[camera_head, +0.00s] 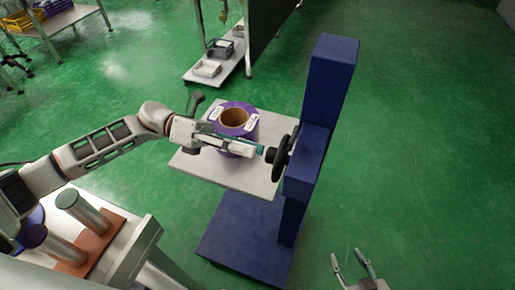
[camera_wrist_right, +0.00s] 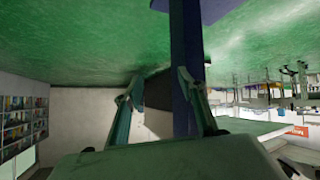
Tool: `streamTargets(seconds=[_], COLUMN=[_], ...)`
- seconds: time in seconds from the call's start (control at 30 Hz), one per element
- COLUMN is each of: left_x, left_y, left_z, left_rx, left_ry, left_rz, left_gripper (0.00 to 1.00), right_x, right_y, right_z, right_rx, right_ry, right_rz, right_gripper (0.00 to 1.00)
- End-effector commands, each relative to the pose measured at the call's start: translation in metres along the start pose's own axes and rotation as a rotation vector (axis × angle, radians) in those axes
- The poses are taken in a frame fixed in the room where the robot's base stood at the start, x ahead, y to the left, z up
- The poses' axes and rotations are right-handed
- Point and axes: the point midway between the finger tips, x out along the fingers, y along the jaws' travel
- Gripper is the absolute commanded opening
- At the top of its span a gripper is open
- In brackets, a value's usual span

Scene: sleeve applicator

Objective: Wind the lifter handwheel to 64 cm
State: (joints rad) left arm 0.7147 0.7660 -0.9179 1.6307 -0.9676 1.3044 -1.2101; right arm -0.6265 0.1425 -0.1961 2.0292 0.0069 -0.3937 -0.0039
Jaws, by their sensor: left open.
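The black handwheel (camera_head: 282,158) sits on the side of the blue lifter column (camera_head: 331,85), facing the platform. My left gripper (camera_head: 263,151) reaches over the platform, with its fingertips at a small teal-grey part beside the wheel. The fingers are seen edge-on, and I cannot tell whether they touch the wheel's handle. The lifter's grey platform (camera_head: 262,184) carries a purple roll (camera_head: 238,107) with a brown core, partly hidden by my left gripper. My right gripper (camera_head: 347,264) is open and empty at the lower right, apart from the lifter; its spread fingers show in the right wrist view (camera_wrist_right: 155,88). No height reading is legible.
The blue lifter base (camera_head: 238,243) stands on the green floor. At lower left, metal cylinders (camera_head: 84,208) stand on a brown board. A shelf trolley with grey bins (camera_head: 207,68) stands behind. The floor right of the column is clear.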

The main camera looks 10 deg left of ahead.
Motion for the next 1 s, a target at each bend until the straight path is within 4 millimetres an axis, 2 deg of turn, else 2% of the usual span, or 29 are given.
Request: streamTargets(seconds=[0.1, 0.2, 0.53, 0.67, 0.7, 1.0], left_x=[0.015, 0.022, 0.025, 0.025, 0.025, 0.025], left_y=[-0.001, 0.000, 0.001, 0.001, 0.001, 0.001], left_z=[0.001, 0.001, -0.001, -0.001, -0.001, -0.001], left_rx=[0.001, 0.000, -0.003, -0.003, -0.003, -0.025], left_ry=[0.001, 0.000, 0.000, 0.000, 0.000, 0.000], left_rz=[-0.002, 0.000, 0.000, 0.000, 0.000, 0.000], left_gripper=[0.42, 0.42, 0.42, 0.09, 0.04, 0.04], right_x=[-0.002, -0.003, -0.004, -0.004, -0.004, 0.000], right_y=[-0.003, -0.005, -0.007, -0.006, -0.006, -0.001], right_z=[0.001, 0.006, 0.008, 0.005, 0.005, -0.004], right_rx=[0.004, 0.006, 0.008, 0.007, 0.007, 0.005], right_ry=[-0.005, -0.014, -0.018, -0.014, -0.012, 0.003], right_rz=[-0.005, -0.010, -0.013, -0.011, -0.010, -0.002], right_gripper=[0.40, 0.40, 0.40, 0.40, 0.40, 0.40])
